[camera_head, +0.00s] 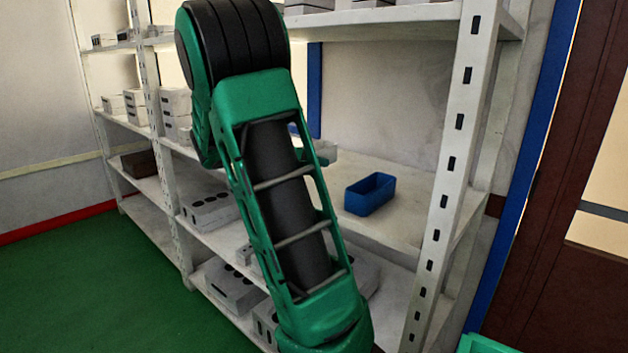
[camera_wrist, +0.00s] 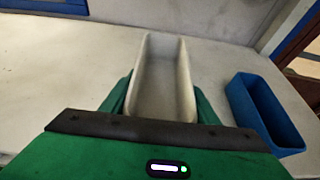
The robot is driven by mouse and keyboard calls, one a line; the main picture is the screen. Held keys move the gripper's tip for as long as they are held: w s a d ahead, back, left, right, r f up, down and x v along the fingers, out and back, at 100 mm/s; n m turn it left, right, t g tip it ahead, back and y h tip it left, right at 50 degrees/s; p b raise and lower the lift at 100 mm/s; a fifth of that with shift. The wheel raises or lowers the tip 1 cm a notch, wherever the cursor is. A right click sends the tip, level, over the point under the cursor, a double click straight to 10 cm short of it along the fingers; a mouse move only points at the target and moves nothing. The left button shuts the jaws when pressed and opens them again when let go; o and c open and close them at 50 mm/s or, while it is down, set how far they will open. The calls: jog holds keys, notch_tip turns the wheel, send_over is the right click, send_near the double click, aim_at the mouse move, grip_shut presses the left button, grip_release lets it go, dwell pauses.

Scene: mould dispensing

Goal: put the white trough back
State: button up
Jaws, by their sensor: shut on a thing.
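The white trough (camera_wrist: 164,80) is a long, narrow, open container, seen in the wrist view pointing away from me. My gripper (camera_wrist: 162,108) has its green fingers shut on the near part of the trough, one on each side. The trough looks empty and level over the pale shelf board (camera_wrist: 60,75); I cannot tell whether it touches the board. In the head view my arm hides the gripper and most of the trough; a pale end of it (camera_head: 325,150) shows just right of the arm.
A blue bin (camera_head: 370,194) stands on the same shelf board (camera_head: 412,212), right of the trough; it also shows in the wrist view (camera_wrist: 262,112). A perforated white shelf post (camera_head: 455,150) rises at the right. Grey mould blocks (camera_head: 208,208) sit on other shelves. The board left of the trough is clear.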

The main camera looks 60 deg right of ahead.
jog(key=shift+s+f, duration=0.4)
jog(key=shift+s, duration=0.2)
jog(key=shift+s+f, duration=0.35)
jog(key=shift+s, duration=0.2)
jog(key=shift+d+f, duration=0.1)
jog(key=shift+f, duration=1.9)
jog(key=o, duration=1.1)
jog(key=shift+f, duration=0.1)
jog(key=shift+c, duration=0.2)
jog(key=v, duration=1.2)
